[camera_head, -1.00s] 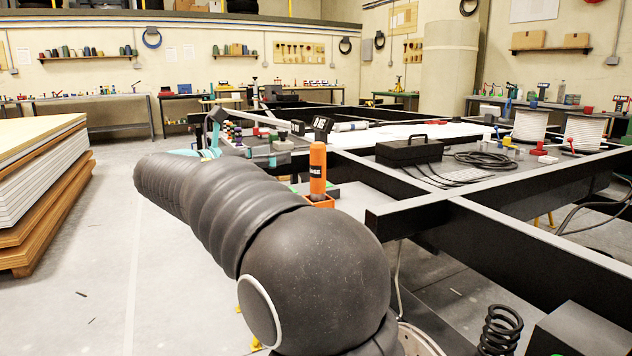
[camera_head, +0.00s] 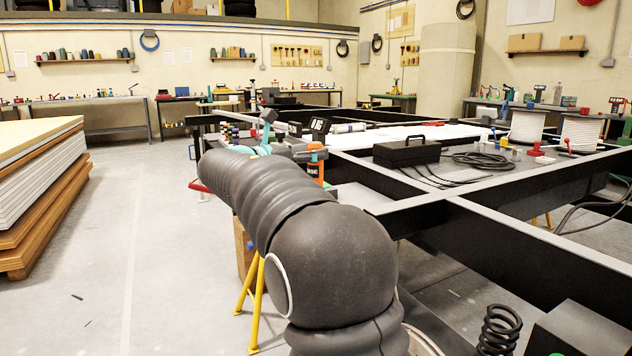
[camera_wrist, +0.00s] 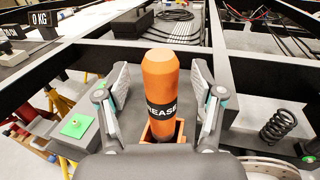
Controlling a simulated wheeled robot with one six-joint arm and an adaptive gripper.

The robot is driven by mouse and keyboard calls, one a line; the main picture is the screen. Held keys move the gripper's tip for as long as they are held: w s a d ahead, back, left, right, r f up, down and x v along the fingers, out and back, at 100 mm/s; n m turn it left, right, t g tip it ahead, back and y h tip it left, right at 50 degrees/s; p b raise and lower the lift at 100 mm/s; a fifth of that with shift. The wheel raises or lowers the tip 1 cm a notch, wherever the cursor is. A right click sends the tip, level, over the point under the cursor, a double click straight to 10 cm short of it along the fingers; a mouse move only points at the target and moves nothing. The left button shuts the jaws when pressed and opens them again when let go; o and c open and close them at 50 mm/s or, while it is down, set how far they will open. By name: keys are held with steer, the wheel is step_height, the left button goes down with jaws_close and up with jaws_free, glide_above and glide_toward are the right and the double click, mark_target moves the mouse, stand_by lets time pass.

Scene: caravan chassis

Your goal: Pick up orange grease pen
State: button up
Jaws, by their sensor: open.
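The orange grease pen (camera_wrist: 160,82) has a black band lettered "GREASE". In the wrist view it stands upright in a small orange holder (camera_wrist: 149,133), centred between the fingers. In the head view the pen (camera_head: 315,165) shows behind my arm, its lower part hidden. My gripper (camera_wrist: 162,88) is open, with one grey finger on each side of the pen. A gap shows between each finger and the pen.
The black chassis frame (camera_head: 480,215) spans the right side. A black toolbox (camera_head: 407,153) and coiled cable (camera_head: 487,161) lie on it. In the wrist view a green pad (camera_wrist: 76,126) is left of my gripper and a black spring (camera_wrist: 278,126) is to the right.

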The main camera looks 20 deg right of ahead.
steer(key=shift+x, duration=1)
jaws_close()
steer(key=shift+s+r, duration=0.1)
steer(key=shift+r, duration=0.1)
